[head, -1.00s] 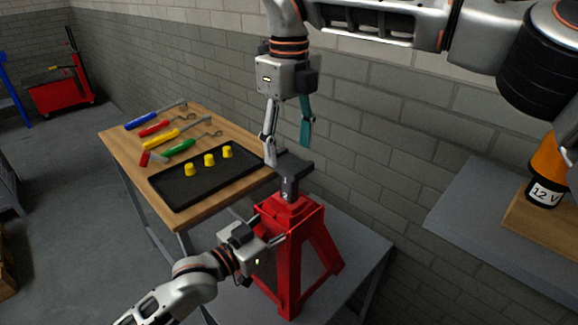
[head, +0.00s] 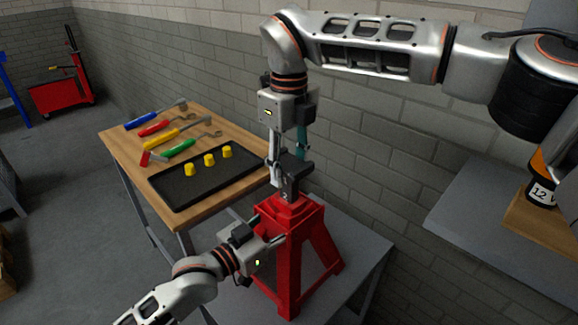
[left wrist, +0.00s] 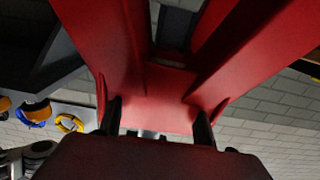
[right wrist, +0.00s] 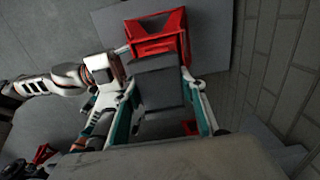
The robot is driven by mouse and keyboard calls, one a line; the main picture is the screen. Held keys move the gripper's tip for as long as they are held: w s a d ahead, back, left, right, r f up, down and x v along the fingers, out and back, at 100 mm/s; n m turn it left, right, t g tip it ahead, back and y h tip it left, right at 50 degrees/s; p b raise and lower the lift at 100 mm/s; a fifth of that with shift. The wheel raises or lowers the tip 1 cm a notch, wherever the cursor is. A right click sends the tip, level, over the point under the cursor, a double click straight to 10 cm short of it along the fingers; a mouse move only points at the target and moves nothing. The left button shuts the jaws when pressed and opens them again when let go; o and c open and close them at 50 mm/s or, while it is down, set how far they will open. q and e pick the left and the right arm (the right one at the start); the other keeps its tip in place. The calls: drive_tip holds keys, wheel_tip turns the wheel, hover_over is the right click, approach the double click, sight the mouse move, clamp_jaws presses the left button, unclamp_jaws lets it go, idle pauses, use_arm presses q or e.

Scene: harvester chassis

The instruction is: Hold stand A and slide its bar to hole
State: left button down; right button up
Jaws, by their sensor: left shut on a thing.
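Stand A is the red jack stand (head: 292,215), upright on a grey bench. Its dark grey bar (head: 291,189) with a saddle-like head rises from the top. My left gripper (head: 280,240) is shut on the stand's upper body from the left; in the left wrist view its dark fingers (left wrist: 157,125) lie either side of a red panel (left wrist: 158,88). My right gripper (head: 287,170) points down at the bar's head. In the right wrist view its fingers (right wrist: 165,115) are apart, with the grey head (right wrist: 158,82) between them. The holes are not visible.
A wooden table (head: 225,200) at the left holds a black tray (head: 185,192) with three yellow caps, and several coloured hand tools. A brick wall stands close behind the stand. A grey shelf (head: 480,215) with a 12 V item (head: 541,192) is at the right.

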drive_tip(key=shift+w+r, duration=0.1)
drive_tip(key=shift+r, duration=2.55)
use_arm(q)
drive_tip(key=shift+f, duration=0.1)
use_arm(e)
drive_tip(key=o, duration=1.6)
drive_tip(key=shift+f, duration=0.1)
wheel_tip(320, 180, up, 12)
drive_tip(key=shift+r, duration=0.1)
use_arm(q)
drive_tip(key=c, duration=1)
unclamp_jaws()
